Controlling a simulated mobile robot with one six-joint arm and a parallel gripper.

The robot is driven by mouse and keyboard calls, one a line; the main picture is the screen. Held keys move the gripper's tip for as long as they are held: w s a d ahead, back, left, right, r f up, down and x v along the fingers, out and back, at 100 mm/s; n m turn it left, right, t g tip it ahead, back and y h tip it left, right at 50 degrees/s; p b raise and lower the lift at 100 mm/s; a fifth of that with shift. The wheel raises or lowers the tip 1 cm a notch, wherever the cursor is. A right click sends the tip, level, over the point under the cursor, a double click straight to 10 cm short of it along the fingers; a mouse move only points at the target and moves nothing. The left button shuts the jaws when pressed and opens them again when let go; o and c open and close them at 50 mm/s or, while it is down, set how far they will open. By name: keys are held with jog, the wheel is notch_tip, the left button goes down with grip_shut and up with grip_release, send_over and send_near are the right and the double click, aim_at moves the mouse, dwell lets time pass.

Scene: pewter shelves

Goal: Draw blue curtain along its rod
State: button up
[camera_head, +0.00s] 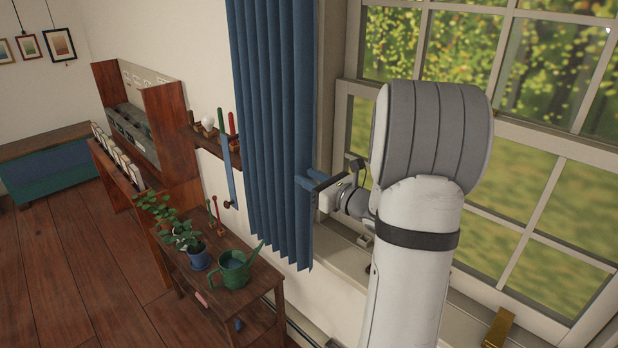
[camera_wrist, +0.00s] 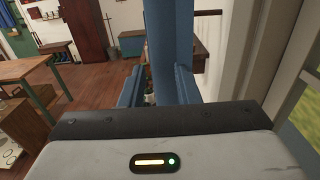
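The blue curtain (camera_head: 272,120) hangs in pleats at the left side of the window. Its lower edge is beside the small plant table. My gripper (camera_head: 308,183) is at the curtain's right edge, in its lower half. In the wrist view, the two blue fingers of my gripper (camera_wrist: 157,82) stand apart, with a gap between them. A blue strip of the curtain (camera_wrist: 168,32) rises straight ahead, in line with that gap. The fingers and the curtain are a similar blue, so I cannot tell whether they touch. The curtain rod is out of view.
A wooden plant table (camera_head: 250,298) holds a green watering can (camera_head: 234,272) and a potted plant (camera_head: 198,258) below the curtain. A wall shelf (camera_head: 212,145) with tools is left of it. The window (camera_head: 520,170) and its sill lie to the right.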

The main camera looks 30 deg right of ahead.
grip_shut()
dwell(0.6)
